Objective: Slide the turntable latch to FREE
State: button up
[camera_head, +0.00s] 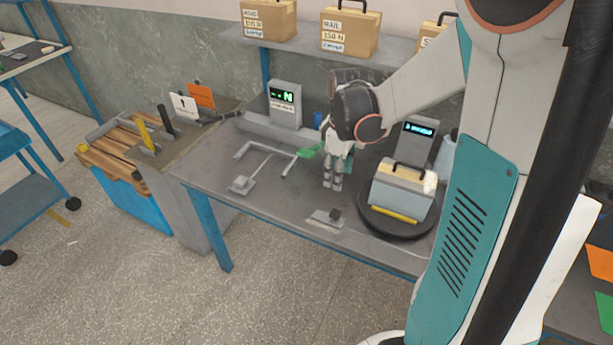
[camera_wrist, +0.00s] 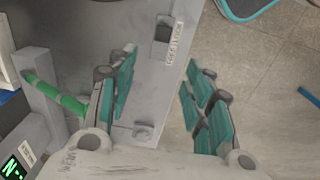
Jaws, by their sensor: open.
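The turntable (camera_head: 370,222) is a dark round disc at the table's right, carrying a grey and cream case with a yellow strip. The latch (camera_head: 335,214) is a small dark knob on a light plate near the table's front edge, left of the turntable. In the wrist view the latch (camera_wrist: 163,30) shows at the top, beside a small label too blurred to read for certain. My gripper (camera_head: 332,178) hangs above the table, behind the latch and apart from it. In the wrist view my gripper (camera_wrist: 163,100) has its teal fingers spread, with nothing between them.
A small grey block (camera_head: 242,184) sits at the table's left.

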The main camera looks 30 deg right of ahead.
aim_at(335, 213)
jog(key=f+b, duration=0.2)
jog(key=f, duration=0.5)
jog(key=f+b, duration=0.2)
jog(key=f, duration=0.6)
jog(key=shift+s+d+b, duration=0.2)
jog(key=shift+b, duration=0.2)
